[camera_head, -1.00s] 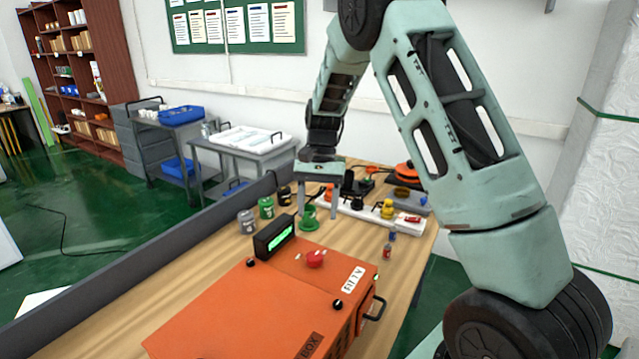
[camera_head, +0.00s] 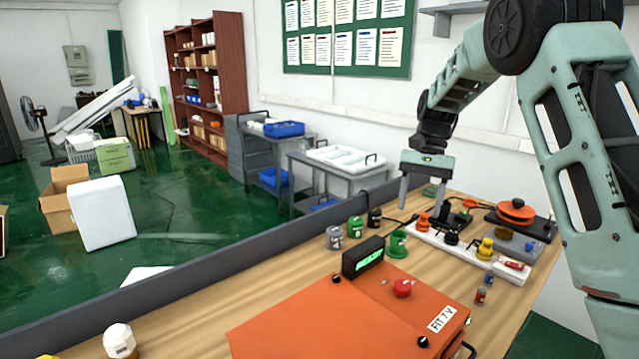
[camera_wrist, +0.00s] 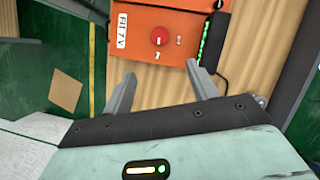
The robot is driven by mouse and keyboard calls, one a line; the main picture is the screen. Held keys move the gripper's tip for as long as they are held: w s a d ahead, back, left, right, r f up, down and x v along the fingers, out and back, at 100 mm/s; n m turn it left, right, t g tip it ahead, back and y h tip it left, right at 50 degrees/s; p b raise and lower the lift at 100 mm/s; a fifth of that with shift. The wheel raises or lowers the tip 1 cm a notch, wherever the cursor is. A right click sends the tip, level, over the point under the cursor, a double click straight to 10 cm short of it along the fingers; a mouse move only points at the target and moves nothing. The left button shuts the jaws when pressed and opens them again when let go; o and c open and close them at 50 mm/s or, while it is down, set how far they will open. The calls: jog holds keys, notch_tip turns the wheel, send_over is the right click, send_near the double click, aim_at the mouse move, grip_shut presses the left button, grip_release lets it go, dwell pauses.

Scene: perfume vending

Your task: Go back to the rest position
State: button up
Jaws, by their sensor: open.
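My gripper (camera_head: 423,190) is open and empty, raised above the far part of the wooden table (camera_head: 215,307) in the head view. In the wrist view my gripper (camera_wrist: 160,85) shows two spread fingers with nothing between them. The orange box (camera_head: 300,325) labelled "FIT 7 V" stands on the table with a red knob (camera_head: 403,288) on top and a black unit with a green display (camera_head: 363,257) at its edge. The box also shows beyond the fingers in the wrist view (camera_wrist: 135,40).
Behind the box stand a grey can (camera_head: 334,238), a green can (camera_head: 355,228), a black can (camera_head: 375,219) and a green cup-like item (camera_head: 398,245). A white strip (camera_head: 463,251) holds coloured items. A grey barrier (camera_head: 200,258) edges the table. Open green floor (camera_head: 160,215) lies beyond.

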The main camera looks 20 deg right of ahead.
jog(key=s+a+f+n+h+b, duration=0.1)
jog(key=s+a+n, duration=0.3)
jog(key=a, duration=0.6)
jog(key=s+a+n, duration=0.3)
jog(key=s+a, duration=0.2)
jog(key=a, duration=0.5)
jog(key=s+a+f+n+t, duration=0.1)
jog(key=s+a+n, duration=0.2)
jog(key=s, duration=0.3)
jog(key=s+a+f+n+t+h, duration=0.1)
jog(key=s+a+f+n, duration=0.1)
jog(key=s, duration=0.5)
jog(key=s+a+f+n+b, duration=0.1)
jog(key=s+a+f+n, duration=0.1)
jog(key=s+a+n, duration=0.2)
jog(key=s+n, duration=0.1)
jog(key=s, duration=0.2)
jog(key=shift+s+a+t+h, duration=0.15)
jog(key=shift+a+t+h, duration=0.25)
